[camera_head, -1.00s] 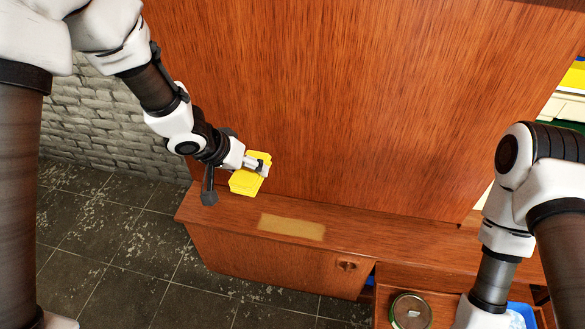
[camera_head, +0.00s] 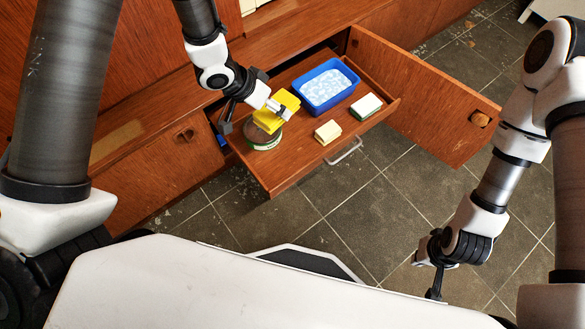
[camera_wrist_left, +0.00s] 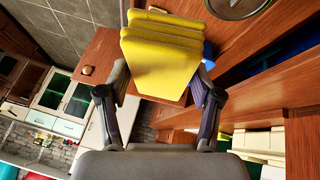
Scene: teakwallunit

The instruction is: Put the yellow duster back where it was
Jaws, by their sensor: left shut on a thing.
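The folded yellow duster (camera_head: 277,110) is held in my left gripper (camera_head: 271,104), above the left part of the pulled-out drawer (camera_head: 290,165). It partly covers a round tin (camera_head: 262,139) in the head view; I cannot tell whether they touch. In the left wrist view the duster (camera_wrist_left: 160,62) sits between the two fingers of my left gripper (camera_wrist_left: 158,85), its folded layers showing. A pale rectangular patch (camera_head: 117,140) shows on the cabinet top at left. My right gripper (camera_head: 436,266) hangs over the floor, apart from everything; its jaw opening is unclear.
The drawer also holds a blue tub (camera_head: 326,87) with a pale, watery-looking inside, a cream sponge (camera_head: 328,132) and a white-and-green sponge (camera_head: 366,106). An open cabinet door (camera_head: 425,95) stands right of it. Tiled floor (camera_head: 350,205) is free in front.

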